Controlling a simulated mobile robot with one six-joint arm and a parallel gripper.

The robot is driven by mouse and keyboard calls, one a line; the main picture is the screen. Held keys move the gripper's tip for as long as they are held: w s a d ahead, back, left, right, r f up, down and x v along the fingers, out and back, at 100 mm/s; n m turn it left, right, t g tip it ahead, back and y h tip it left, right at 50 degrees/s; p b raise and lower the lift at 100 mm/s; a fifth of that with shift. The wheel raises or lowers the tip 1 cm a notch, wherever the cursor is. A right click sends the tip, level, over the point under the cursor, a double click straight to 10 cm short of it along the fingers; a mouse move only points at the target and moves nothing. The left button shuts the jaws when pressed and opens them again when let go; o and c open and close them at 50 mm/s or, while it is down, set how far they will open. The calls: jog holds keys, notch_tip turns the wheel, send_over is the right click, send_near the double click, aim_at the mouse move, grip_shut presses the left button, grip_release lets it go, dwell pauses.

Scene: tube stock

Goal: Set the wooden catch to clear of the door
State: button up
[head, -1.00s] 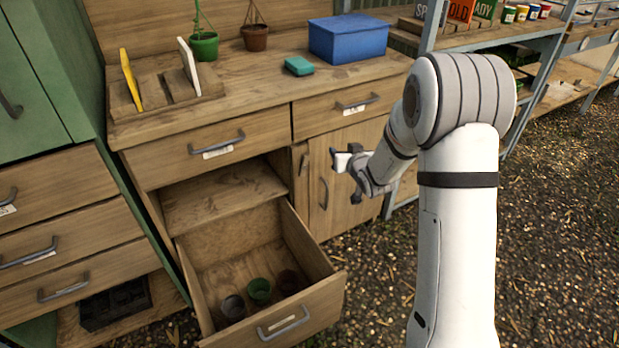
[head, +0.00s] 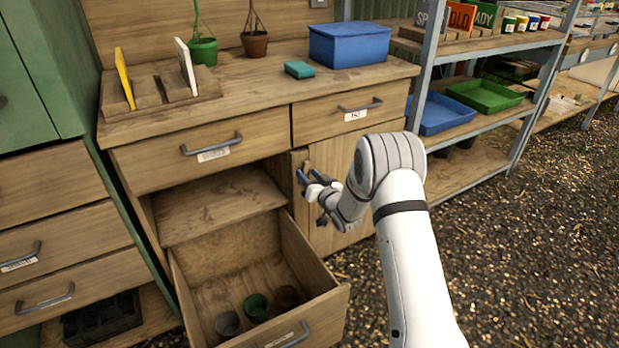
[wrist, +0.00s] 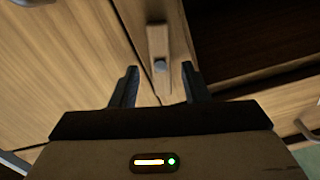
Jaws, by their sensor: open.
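The wooden catch (wrist: 157,38) is a small pale bar with a round grey pivot in the wrist view. It lies lengthwise along the narrow post beside the door (wrist: 55,65); I cannot tell whether its edge overlaps the door. In the head view the catch (head: 306,166) is partly hidden by my gripper (head: 309,177). The cupboard door (head: 345,160) looks closed, right of the post. My gripper (wrist: 160,70) is open in the wrist view, with the catch between the lines of its two fingers. No contact is visible.
An open drawer (head: 330,290) with several pots juts out below left of my gripper, under an empty opening (head: 220,205). Closed drawers (head: 348,115) sit above. A metal shelf unit (head: 420,85) stands right. Gravel floor on the right is clear.

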jog(key=shift+w+a, duration=0.2)
jog(key=shift+w, duration=0.1)
jog(key=shift+c, duration=0.5)
grip_shut()
jog(key=shift+f+n+b, duration=0.2)
jog(key=shift+n+b, duration=0.3)
jog(key=shift+b, duration=0.65)
jog(key=shift+n+b, duration=0.7)
jog(key=shift+b, duration=0.2)
jog(key=shift+r+n, duration=0.3)
jog(key=shift+n, duration=0.1)
jog(key=shift+o, duration=0.5)
grip_release()
jog(key=shift+s, duration=0.1)
